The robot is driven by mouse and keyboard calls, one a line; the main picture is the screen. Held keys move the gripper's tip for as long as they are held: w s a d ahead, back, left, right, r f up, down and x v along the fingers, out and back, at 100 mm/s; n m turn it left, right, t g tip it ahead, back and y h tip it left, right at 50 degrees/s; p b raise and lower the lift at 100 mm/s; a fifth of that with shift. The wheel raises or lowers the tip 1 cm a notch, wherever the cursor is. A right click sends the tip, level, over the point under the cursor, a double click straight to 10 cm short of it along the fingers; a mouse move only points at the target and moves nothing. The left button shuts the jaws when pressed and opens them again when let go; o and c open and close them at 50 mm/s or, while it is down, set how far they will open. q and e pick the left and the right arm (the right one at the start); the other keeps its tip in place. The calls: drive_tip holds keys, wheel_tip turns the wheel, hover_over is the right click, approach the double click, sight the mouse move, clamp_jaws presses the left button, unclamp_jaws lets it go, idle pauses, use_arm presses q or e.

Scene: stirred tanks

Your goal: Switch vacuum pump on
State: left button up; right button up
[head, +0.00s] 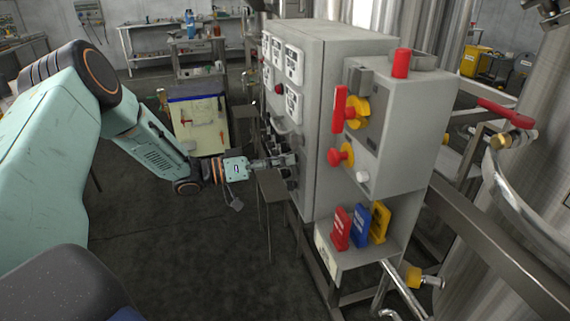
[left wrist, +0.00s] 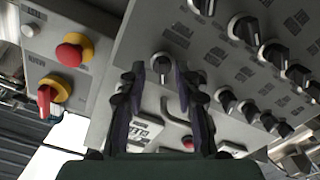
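The grey control cabinet (head: 340,60) stands in the middle of the head view. My left gripper (head: 285,160) is at its left side, in front of the knob panel. In the left wrist view the panel (left wrist: 150,40) carries several black rotary knobs with white marks. My left gripper (left wrist: 159,72) is open, its two dark fingers apart. One black knob (left wrist: 163,64) shows between the fingertips; I cannot tell whether they touch it. Labels are too small to read, so I cannot tell which knob is the vacuum pump switch. My right gripper is not in view.
A red emergency button on yellow (left wrist: 73,51) and a red-yellow rotary switch (left wrist: 50,92) sit left of the panel. A red button (left wrist: 187,142) lies below the knob. Steel tanks (head: 540,130) stand at the right. The floor (head: 190,260) left of the cabinet is clear.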

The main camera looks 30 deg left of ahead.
use_arm(q)
drive_tip(key=shift+w+f, duration=0.1)
drive_tip(key=shift+w, duration=0.25)
drive_tip(key=shift+d, duration=0.15)
drive_tip(key=shift+d, duration=0.15)
drive_tip(key=c, duration=0.3)
clamp_jaws()
